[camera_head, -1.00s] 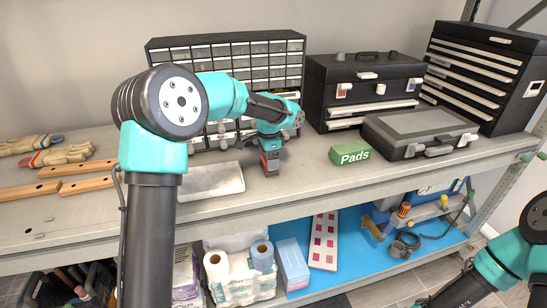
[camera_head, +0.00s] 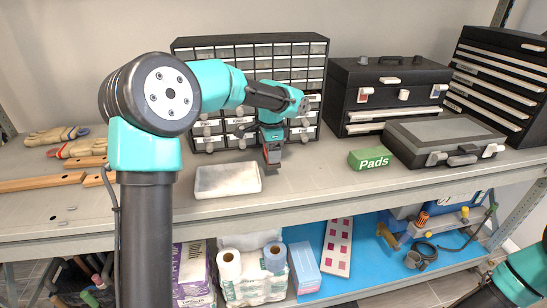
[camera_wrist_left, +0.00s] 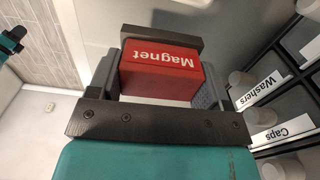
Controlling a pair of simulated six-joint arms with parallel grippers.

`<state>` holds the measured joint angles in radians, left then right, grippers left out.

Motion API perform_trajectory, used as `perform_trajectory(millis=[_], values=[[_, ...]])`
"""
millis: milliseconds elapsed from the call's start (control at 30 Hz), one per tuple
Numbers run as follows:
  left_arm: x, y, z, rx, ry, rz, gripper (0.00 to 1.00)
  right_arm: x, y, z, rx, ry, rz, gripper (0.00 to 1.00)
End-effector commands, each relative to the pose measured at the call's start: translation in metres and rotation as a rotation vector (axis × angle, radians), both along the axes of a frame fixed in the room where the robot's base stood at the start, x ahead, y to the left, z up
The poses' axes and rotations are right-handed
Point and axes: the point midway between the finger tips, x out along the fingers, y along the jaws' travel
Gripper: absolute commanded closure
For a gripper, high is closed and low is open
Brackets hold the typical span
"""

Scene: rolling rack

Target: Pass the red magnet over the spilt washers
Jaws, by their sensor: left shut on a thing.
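My left gripper (camera_head: 272,155) is shut on the red magnet (camera_wrist_left: 165,74), whose "Magnet" label reads upside down in the left wrist view. In the head view the magnet is mostly hidden between the dark fingers, close above the shelf in front of the drawer cabinet. A few tiny grey specks (camera_head: 71,208) lie on the shelf at the left. They may be the spilt washers, but they are too small to tell. My right arm shows at the lower right; its gripper is out of view.
A pale shallow tray (camera_head: 228,193) lies left of my left gripper. The drawer cabinet (camera_head: 250,40) stands behind. A green Pads box (camera_head: 371,159), a grey case (camera_head: 440,130) and a black toolbox (camera_head: 390,75) are to the right. Wooden strips (camera_head: 40,183) and gloves (camera_head: 75,148) lie left.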

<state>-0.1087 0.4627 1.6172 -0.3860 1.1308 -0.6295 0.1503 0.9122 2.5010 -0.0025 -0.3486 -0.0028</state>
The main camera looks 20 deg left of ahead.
Motion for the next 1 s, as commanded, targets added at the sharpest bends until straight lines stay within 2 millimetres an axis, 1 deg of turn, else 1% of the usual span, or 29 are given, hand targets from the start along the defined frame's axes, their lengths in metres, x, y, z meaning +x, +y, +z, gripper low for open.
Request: perform_trajectory(millis=[200,400,533,1000], values=[[-0.002,0.005,0.020,0.001,-0.001,0.007,0.50,0.000,0.000,0.000,0.000,0.000,0.000,1.00],[-0.004,0.008,0.034,0.001,-0.001,0.013,0.50,0.000,0.000,0.000,0.000,0.000,0.000,1.00],[-0.005,0.009,0.036,0.001,0.001,0.014,0.50,0.000,0.000,0.000,0.000,0.000,0.000,1.00],[-0.004,0.008,0.036,0.000,0.000,0.014,0.50,0.000,0.000,0.000,0.000,0.000,0.000,1.00]])
